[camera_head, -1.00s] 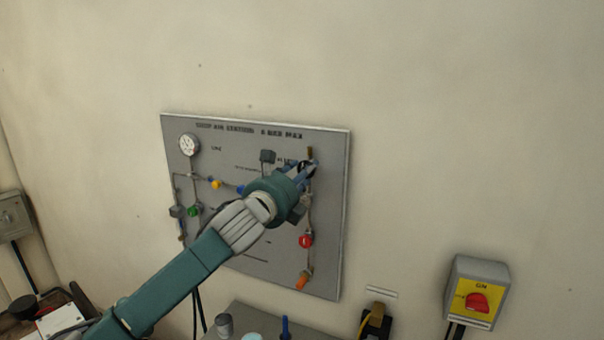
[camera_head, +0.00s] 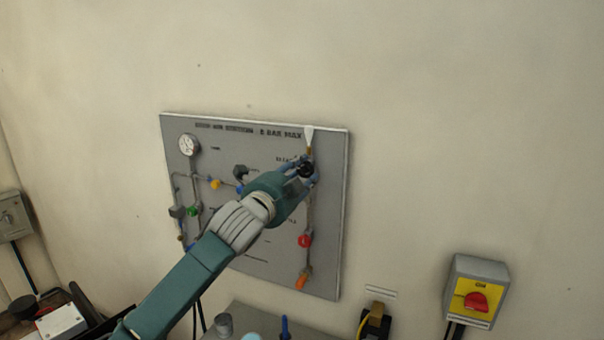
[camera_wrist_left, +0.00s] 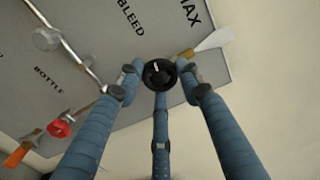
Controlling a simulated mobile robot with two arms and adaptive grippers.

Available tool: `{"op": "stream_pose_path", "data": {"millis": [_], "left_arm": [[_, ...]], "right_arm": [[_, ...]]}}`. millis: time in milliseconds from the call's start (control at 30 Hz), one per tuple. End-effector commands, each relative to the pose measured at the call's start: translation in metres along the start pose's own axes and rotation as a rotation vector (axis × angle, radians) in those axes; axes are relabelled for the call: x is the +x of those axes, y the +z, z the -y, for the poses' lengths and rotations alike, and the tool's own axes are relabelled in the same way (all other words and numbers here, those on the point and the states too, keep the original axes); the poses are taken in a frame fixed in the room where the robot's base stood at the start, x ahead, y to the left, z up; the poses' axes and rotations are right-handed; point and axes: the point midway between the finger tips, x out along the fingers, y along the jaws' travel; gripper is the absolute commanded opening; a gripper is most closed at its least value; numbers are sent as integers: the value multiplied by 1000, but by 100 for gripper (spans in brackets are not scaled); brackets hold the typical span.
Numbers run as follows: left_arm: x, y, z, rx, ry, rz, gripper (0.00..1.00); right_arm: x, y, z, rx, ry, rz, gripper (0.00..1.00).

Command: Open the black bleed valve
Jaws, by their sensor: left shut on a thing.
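The black bleed valve (camera_head: 306,170) is a round knob at the upper right of the grey panel (camera_head: 270,270). In the left wrist view the black knob (camera_wrist_left: 158,74) sits between my fingertips, below the word BLEED. My left gripper (camera_head: 304,168) is shut on the knob, with its blue fingers around it; they also show in the left wrist view (camera_wrist_left: 160,82). A brass outlet (camera_wrist_left: 184,55) beside the knob has a white cone-shaped plume (camera_wrist_left: 214,40) at its end. The plume (camera_head: 309,137) also shows above the knob in the head view. My right gripper is not in view.
The panel also carries a gauge (camera_head: 188,145), a green knob (camera_head: 194,210), a red knob (camera_head: 305,241) and an orange fitting (camera_head: 302,281). A yellow switch box with a red handle (camera_head: 476,301) is on the wall at right. A bench top (camera_head: 250,318) lies below.

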Motion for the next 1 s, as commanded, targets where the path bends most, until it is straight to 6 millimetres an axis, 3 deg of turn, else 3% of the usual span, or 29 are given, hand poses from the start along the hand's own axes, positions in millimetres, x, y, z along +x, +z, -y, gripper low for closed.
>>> {"op": "stream_pose_path", "data": {"millis": [1000], "left_arm": [[0,2,-2,-968,-4,4,10]], "right_arm": [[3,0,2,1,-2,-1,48]]}}
